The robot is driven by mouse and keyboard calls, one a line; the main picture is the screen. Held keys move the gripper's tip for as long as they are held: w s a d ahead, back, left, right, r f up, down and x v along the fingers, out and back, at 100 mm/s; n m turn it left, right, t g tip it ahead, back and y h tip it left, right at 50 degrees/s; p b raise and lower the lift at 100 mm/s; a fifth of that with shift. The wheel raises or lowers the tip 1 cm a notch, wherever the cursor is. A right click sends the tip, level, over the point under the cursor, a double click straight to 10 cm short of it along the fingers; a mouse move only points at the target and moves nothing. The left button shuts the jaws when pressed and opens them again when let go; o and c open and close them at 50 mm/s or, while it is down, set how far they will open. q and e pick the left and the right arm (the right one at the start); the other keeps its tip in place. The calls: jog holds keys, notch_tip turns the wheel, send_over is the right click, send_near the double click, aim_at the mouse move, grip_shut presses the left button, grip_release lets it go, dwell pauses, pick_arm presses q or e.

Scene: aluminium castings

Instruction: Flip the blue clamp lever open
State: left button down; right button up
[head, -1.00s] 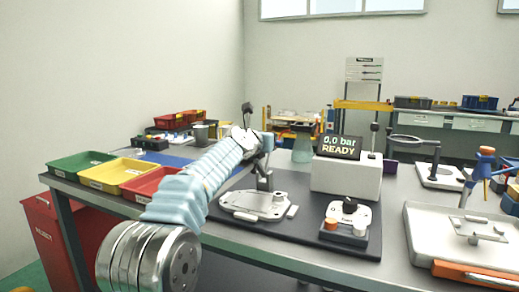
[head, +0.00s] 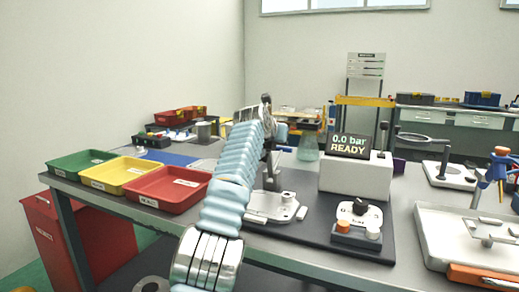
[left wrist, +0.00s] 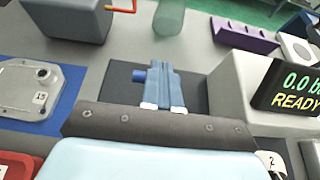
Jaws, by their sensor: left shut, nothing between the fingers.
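In the left wrist view a blue knob-like end (left wrist: 138,76), probably the blue clamp lever, shows just left of my left gripper's fingers (left wrist: 165,84). The fingers lie side by side, shut and empty, and appear to hide most of the lever; whether they touch it I cannot tell. In the head view my left arm crosses in front of the clamp fixture. A grey upright (head: 272,170) stands on its pale base plate (head: 262,207). A bluish piece (head: 281,132) shows beside the wrist; I cannot tell whether it is lever or finger. My right gripper is out of view.
A pressure display (head: 349,146) reading 0.0 bar READY sits on a white box right of the fixture. A button box (head: 357,225) stands in front of it. Green, yellow and red trays (head: 168,190) are at left. A numbered casting (left wrist: 30,95) lies on a blue mat.

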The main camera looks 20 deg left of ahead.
pick_arm(q)
jog(key=shift+f, duration=0.1)
dwell(0.5)
jog(key=b+v, duration=0.5)
jog(key=v, duration=0.7)
jog(key=shift+s+r, duration=0.45)
jog(key=shift+s, duration=0.3)
